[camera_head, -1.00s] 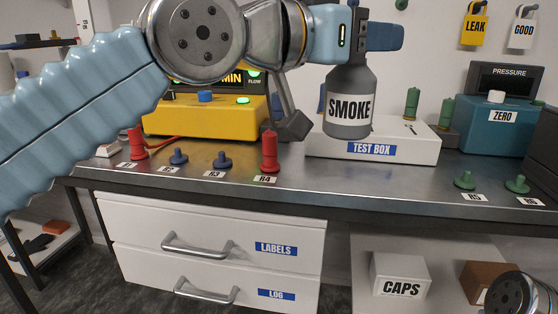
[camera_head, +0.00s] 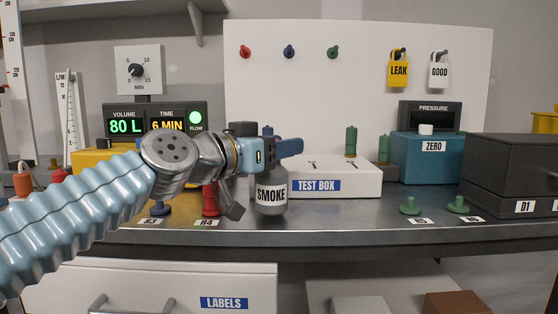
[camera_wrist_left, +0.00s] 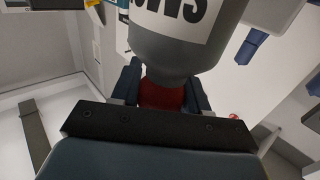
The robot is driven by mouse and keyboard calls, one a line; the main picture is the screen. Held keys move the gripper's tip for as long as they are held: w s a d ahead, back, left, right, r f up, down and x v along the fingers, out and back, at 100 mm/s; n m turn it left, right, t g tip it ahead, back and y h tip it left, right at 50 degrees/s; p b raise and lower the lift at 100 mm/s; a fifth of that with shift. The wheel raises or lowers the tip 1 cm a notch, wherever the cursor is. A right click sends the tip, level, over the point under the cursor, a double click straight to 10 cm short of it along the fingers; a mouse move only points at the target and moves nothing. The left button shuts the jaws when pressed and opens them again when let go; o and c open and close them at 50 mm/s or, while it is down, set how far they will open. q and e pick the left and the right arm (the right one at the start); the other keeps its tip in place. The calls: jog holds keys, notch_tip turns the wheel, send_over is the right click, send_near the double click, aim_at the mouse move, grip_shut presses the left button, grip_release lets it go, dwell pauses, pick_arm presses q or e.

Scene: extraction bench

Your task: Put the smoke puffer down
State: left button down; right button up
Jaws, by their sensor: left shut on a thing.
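The smoke puffer (camera_head: 271,194) is a grey bottle with a white SMOKE label. It is upright in front of the white test box (camera_head: 345,180). My left gripper (camera_head: 280,148) is shut on its top. In the left wrist view, the puffer's grey body (camera_wrist_left: 185,45) narrows to a red part (camera_wrist_left: 160,92) between the dark blue fingers. The puffer's base is low over the metal bench top (camera_head: 340,215); I cannot tell whether it touches. My right gripper is not in view.
The red R4 plug (camera_head: 211,200) and blue R3 plug (camera_head: 158,209) stand left of the puffer. Green plugs (camera_head: 410,206) stand to the right. A teal gauge box (camera_head: 430,160) and dark cabinet (camera_head: 515,172) are behind. The bench front between puffer and green plugs is clear.

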pick_arm(q)
jog(key=shift+f, duration=0.4)
jog(key=shift+r, duration=0.1)
jog(key=shift+f, duration=0.2)
jog(key=c, duration=0.6)
grip_release()
jog(key=shift+o, duration=0.2)
